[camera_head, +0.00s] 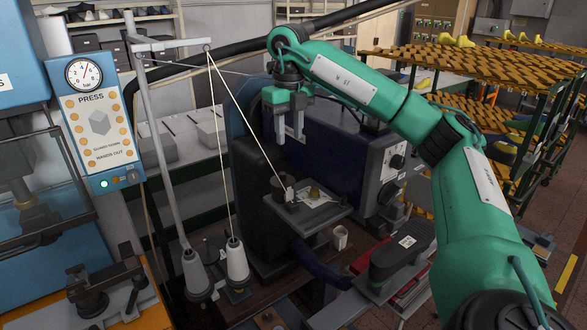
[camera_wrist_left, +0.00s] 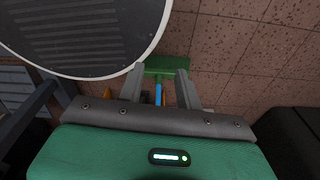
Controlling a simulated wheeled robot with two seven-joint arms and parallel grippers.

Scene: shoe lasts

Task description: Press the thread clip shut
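A pale thread (camera_head: 243,130) runs from the guide arm's tip down to a small light piece (camera_head: 290,193) on the machine's metal plate (camera_head: 322,218). This piece may be the thread clip; it is too small to tell whether it is open or shut. My right gripper (camera_head: 290,138) hangs above the plate, fingers down and apart, with nothing between them. It is clear of the small piece. My left gripper shows only in the left wrist view (camera_wrist_left: 160,85), with its fingers apart and nothing visibly held, away from the machine.
Two thread cones (camera_head: 236,262) stand left of the machine below a grey post (camera_head: 160,150). A blue press (camera_head: 95,110) is at the left. A dark box-like object (camera_head: 403,250) lies right of the plate. A green object (camera_wrist_left: 168,66) shows beyond my left fingers.

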